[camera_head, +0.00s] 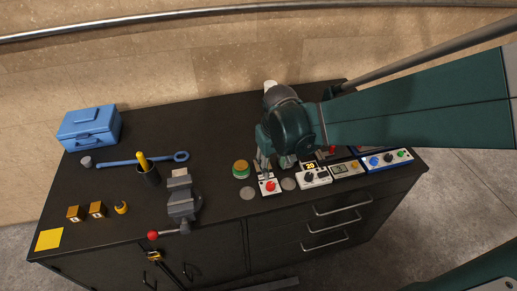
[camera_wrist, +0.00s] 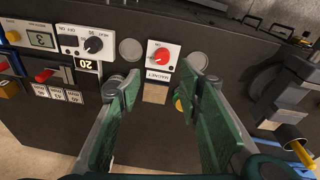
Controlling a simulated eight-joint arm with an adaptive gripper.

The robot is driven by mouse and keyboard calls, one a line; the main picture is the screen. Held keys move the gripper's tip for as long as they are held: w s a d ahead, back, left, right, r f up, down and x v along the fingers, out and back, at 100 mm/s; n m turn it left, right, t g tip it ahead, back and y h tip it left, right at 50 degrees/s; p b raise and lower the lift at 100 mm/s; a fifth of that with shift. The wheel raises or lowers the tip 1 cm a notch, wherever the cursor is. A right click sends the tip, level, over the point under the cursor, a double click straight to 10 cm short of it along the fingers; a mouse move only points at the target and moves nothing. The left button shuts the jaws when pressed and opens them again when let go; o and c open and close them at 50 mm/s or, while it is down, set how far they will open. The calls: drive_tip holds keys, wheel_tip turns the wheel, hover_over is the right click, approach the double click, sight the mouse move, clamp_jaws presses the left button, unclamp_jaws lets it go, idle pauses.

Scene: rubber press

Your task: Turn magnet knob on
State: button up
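The magnet box is a small white block labelled MAGNET with a round red knob. In the wrist view the box (camera_wrist: 152,66) lies ahead of and between my fingers, with the red knob (camera_wrist: 161,55) on its upper face. In the head view the red knob (camera_head: 270,186) shows near the table's front edge, just in front of my gripper (camera_head: 271,164). My gripper (camera_wrist: 157,88) is open, its green fingers apart with nothing between the tips. They are apart from the knob. A pale line shows on the knob, but its setting cannot be told.
A heat box (camera_wrist: 82,42) with a black knob stands beside the magnet box. Grey discs (camera_wrist: 131,49) flank the magnet box. A blue panel (camera_head: 388,160) is at right. A vise (camera_head: 183,203) and a green-and-orange jar (camera_head: 241,169) are at left.

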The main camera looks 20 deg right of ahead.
sight(270, 184)
drive_tip(key=shift+g, duration=0.8)
drive_tip(key=shift+w+a+f+p, duration=0.1)
drive_tip(key=shift+w+f+p, duration=0.2)
drive_tip(key=shift+f, duration=0.5)
drive_tip(key=shift+w+a+f+p, duration=0.15)
drive_tip(key=shift+w+f, duration=0.25)
drive_tip(key=shift+f, duration=0.4)
drive_tip(key=shift+w+a+f+p, duration=0.1)
drive_tip(key=shift+w+f+p, duration=0.25)
drive_tip(key=shift+f, duration=0.45)
drive_tip(key=shift+f, duration=0.15)
drive_tip(key=shift+d+f+b, duration=0.15)
drive_tip(key=shift+f+b, duration=0.05)
drive_tip(key=shift+f, duration=1.7)
drive_tip(key=shift+d+f+b, duration=0.1)
drive_tip(key=shift+f+b, duration=0.05)
drive_tip(key=shift+f, duration=1.7)
drive_tip(key=shift+c, duration=0.7)
drive_tip(key=c, duration=0.7)
drive_tip(key=shift+c, duration=0.2)
